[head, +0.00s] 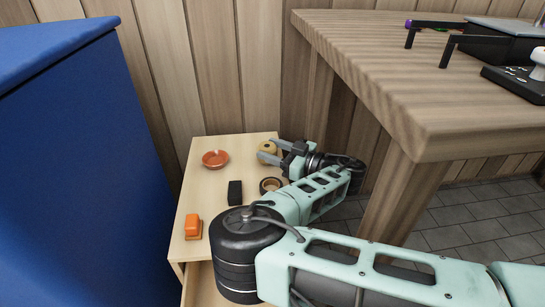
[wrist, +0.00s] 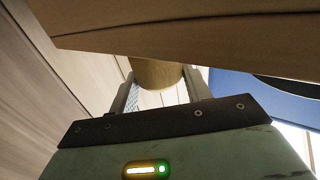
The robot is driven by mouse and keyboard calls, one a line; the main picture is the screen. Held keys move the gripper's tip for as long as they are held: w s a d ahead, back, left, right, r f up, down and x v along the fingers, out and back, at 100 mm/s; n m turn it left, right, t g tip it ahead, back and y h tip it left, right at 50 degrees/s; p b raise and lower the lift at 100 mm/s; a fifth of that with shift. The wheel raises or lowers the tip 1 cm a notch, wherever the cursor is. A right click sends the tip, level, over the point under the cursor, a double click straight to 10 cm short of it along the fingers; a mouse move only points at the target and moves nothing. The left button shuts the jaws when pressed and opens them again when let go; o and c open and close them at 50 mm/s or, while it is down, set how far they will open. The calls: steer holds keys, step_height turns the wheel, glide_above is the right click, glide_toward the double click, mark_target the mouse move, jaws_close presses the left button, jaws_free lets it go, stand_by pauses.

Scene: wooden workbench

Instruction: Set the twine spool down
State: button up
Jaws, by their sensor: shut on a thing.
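The twine spool (head: 267,147) is a tan, rounded roll at the back right of a small light-wood cabinet top (head: 205,183). My gripper (head: 268,151) is shut on the spool, with a finger on each side. In the wrist view the spool (wrist: 157,72) shows between the two fingers (wrist: 158,88), its upper part hidden behind a brown wooden edge. I cannot tell whether the spool touches the cabinet top or is held just above it.
On the cabinet top are an orange-red bowl (head: 215,159), a black block (head: 235,192), an orange object (head: 193,226) and a tape roll (head: 270,185). A blue cabinet (head: 85,170) stands left. The wooden workbench (head: 400,75) rises right, close to my arm.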

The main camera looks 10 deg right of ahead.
steer(key=shift+f, duration=0.15)
steer(key=o, duration=1)
steer(key=shift+f, duration=0.15)
